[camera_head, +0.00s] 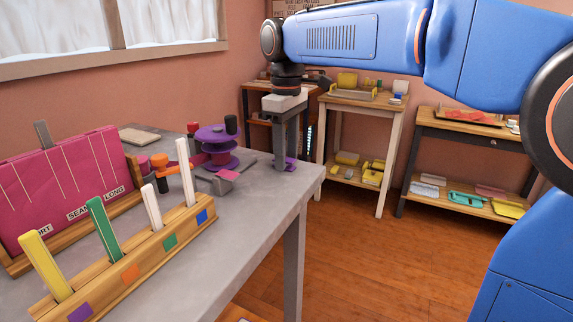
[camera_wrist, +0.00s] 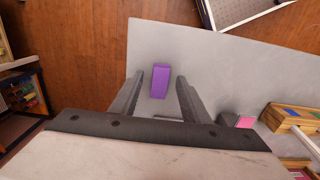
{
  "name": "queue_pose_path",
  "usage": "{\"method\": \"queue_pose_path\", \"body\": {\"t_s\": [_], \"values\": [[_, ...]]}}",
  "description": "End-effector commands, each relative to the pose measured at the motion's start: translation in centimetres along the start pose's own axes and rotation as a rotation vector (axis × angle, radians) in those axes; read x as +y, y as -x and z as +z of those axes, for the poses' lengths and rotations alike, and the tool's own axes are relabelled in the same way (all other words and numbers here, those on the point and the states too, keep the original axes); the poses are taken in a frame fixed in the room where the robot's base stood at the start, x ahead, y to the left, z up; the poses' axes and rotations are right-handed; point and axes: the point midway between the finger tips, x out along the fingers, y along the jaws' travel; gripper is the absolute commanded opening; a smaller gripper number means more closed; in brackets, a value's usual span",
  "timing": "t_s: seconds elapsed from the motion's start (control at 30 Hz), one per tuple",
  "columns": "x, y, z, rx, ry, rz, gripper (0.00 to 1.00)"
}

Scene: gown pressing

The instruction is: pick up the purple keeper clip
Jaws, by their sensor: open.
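The purple keeper clip (camera_wrist: 160,81) is a small upright-looking block on the grey table near its edge. In the head view only part of it shows (camera_head: 290,164), low beside my fingers. My gripper (camera_head: 284,160) points down over the table's far corner with its jaws open. In the wrist view the fingers (camera_wrist: 160,84) stand on either side of the clip, with a gap visible on each side. I cannot tell exactly how far down the fingertips reach.
A wooden rack (camera_head: 130,262) with colour squares and upright sticks stands in front. A purple round stand (camera_head: 216,140) and a pink-topped block (camera_head: 226,176) are left of my gripper. A magenta panel (camera_head: 70,185) stands at left. Shelves (camera_head: 360,104) stand beyond the table.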

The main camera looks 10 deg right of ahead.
Motion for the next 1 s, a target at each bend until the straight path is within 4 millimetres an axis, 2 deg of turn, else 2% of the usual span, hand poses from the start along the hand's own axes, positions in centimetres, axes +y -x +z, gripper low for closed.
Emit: {"method": "queue_pose_path", "body": {"t_s": [0.07, 0.23, 0.27, 0.53, 0.67, 1.0], "values": [[0.0, 0.0, 0.0, 0.0, 0.0, 0.0, 0.42], [0.0, 0.0, 0.0, 0.0, 0.0, 0.0, 0.04], [0.0, 0.0, 0.0, 0.0, 0.0, 0.0, 0.0], [0.0, 0.1, 0.0, 0.0, 0.0, 0.0, 0.0], [0.0, 0.8, 0.0, 0.001, 0.0, 0.001, 0.0], [0.1, 6.6, -0.1, 0.002, 0.0, 0.001, 0.0]]}}
